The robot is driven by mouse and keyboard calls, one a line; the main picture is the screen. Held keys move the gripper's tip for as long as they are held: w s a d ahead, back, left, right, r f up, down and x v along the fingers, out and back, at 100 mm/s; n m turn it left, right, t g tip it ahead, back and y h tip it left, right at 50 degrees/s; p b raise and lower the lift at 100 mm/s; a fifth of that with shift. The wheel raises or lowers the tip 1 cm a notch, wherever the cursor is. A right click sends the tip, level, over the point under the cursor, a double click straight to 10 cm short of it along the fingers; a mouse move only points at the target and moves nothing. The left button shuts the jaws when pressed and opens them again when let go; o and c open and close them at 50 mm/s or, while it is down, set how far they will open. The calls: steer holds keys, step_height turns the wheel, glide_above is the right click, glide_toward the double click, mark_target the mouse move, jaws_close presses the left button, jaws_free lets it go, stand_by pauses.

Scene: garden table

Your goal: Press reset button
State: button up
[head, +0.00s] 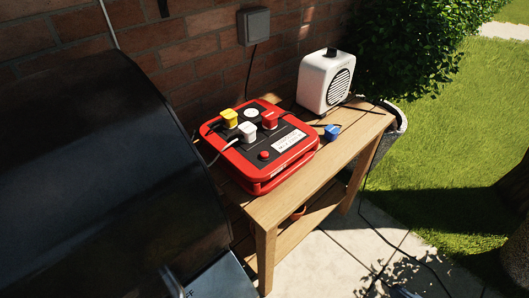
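A red power box (213,140) with a dark top panel lies on the wooden table (340,150). A small round red button (264,155) sits on the panel's near side, beside a white label (289,141); it looks like the reset button. A yellow plug (229,117), a white plug (247,131) and a red plug (270,119) stand on the panel. A white round disc (251,112) is at its far side. Nothing covers the red button. My gripper is not in view.
A blue plug (332,131) lies on the table right of the box. A white heater-like appliance (326,82) stands behind it. A large dark grill-like body (105,180) fills the left. A brick wall (190,50) is behind. A cable (375,225) hangs off the table's right end.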

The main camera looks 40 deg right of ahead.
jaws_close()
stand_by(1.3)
